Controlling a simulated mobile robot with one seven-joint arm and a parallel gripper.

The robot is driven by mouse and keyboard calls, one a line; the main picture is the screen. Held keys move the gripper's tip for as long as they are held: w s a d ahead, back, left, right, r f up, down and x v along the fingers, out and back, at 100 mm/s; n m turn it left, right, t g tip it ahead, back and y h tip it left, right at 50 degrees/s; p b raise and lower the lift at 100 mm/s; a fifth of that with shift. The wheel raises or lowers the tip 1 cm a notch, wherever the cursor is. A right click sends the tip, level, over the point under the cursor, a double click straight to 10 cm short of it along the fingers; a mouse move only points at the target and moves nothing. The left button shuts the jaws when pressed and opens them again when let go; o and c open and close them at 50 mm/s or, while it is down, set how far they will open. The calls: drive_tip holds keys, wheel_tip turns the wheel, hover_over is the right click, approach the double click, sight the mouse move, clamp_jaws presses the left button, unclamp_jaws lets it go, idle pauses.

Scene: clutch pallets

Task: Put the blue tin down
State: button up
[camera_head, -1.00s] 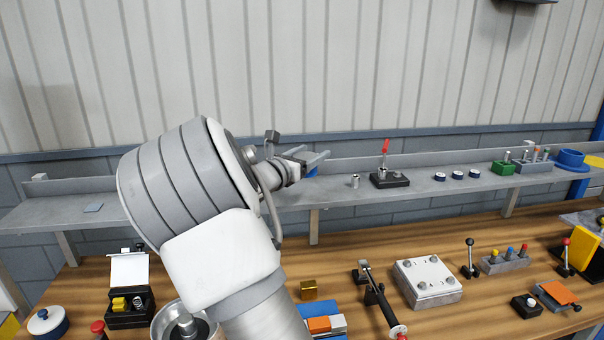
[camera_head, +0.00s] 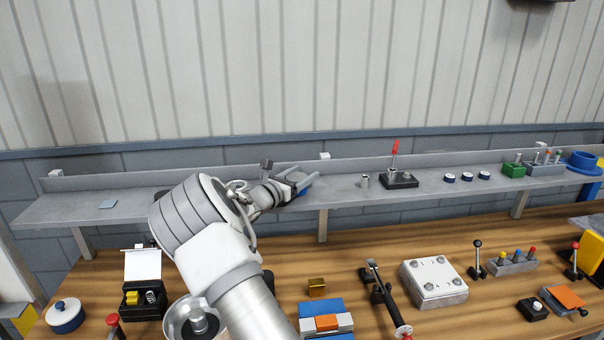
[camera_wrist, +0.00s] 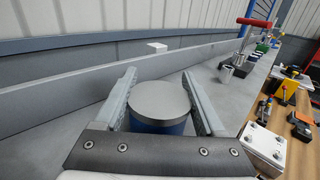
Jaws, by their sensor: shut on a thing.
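The blue tin (camera_wrist: 158,108) with a grey lid stands upright between the fingers of my gripper (camera_wrist: 160,95) in the wrist view. My gripper is shut on it. In the head view my gripper (camera_head: 294,184) is over the grey shelf (camera_head: 340,193), and only a bit of the blue tin (camera_head: 304,188) shows beside the fingers. The tin's base is hidden, so I cannot tell whether it touches the shelf.
To the right on the shelf stand a small metal cylinder (camera_head: 365,181), a black base with a red-handled lever (camera_head: 398,179) and several blue-and-white discs (camera_head: 467,177). The shelf is bare between gripper and cylinder.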

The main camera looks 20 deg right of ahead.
drive_tip(key=shift+f, duration=0.2)
drive_tip(key=o, duration=1.4)
drive_tip(key=shift+r, duration=0.1)
